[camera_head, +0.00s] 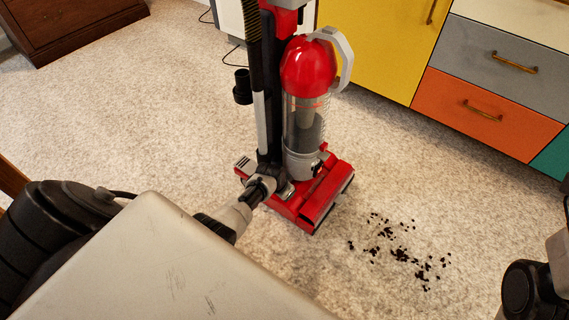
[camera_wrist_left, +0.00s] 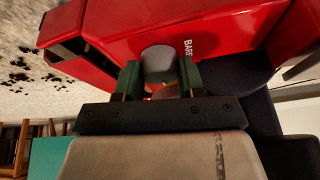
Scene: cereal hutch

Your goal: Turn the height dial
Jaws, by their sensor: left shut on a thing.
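The red and grey upright vacuum cleaner (camera_head: 315,190) stands on the carpet in the middle of the head view. Its red floor head fills the top of the left wrist view (camera_wrist_left: 220,25). The height dial is a grey round knob (camera_wrist_left: 158,61) on that head, beside white lettering that reads "BARE". My left gripper (camera_wrist_left: 158,78) has its green fingers on either side of the dial and is shut on it. In the head view my left gripper (camera_head: 268,187) reaches the rear left of the floor head, and the dial cannot be made out clearly there. My right gripper is not in view.
Dark crumbs (camera_head: 405,250) lie scattered on the carpet to the right of the vacuum. A yellow cabinet door (camera_head: 375,45) and coloured drawers (camera_head: 485,110) stand behind at the right. A brown wooden chest (camera_head: 75,25) is at the back left. Carpet at left is clear.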

